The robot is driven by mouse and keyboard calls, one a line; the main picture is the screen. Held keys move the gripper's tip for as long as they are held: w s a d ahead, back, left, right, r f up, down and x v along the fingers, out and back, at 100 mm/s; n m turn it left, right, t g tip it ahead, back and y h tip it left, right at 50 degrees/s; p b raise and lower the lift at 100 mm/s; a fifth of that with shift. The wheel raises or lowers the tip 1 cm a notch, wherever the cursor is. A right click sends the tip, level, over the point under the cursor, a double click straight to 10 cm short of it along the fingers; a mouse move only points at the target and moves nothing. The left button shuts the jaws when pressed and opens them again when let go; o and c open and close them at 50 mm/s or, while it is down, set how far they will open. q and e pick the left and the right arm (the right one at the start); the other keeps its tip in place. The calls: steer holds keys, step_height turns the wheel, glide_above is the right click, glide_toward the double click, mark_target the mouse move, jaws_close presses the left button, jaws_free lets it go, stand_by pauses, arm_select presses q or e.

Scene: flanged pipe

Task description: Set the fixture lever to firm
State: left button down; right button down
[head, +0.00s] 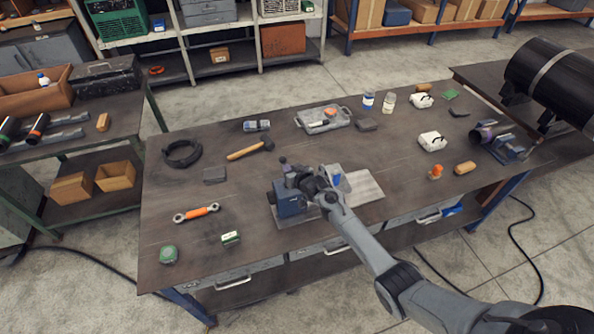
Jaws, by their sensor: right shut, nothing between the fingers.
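A blue fixture (290,204) stands on a grey plate near the middle front of the workbench. A dark-knobbed lever (283,161) sticks up at its top left. My right gripper (306,181) is shut and empty, over the top of the fixture, just right of the lever. I cannot tell whether it touches the lever. My right wrist and forearm hide part of the fixture, and no setting mark is readable. My left gripper is not in view.
A hammer (250,149), a grey tray (323,120) and a black cable coil (182,153) lie behind. An orange-handled tool (197,213) lies front left. A second blue fixture (508,148) stands at the right.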

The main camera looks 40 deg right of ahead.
steer(key=shift+w+f, duration=0.1)
steer(key=shift+w, duration=0.05)
steer(key=shift+f, duration=0.15)
stand_by(0.4)
steer(key=shift+r+p, duration=0.4)
steer(key=shift+p, duration=0.05)
steer(key=p+v, duration=0.2)
steer(key=v, duration=1.1)
steer(key=shift+r+p, duration=0.35)
steer(key=shift+r, duration=0.15)
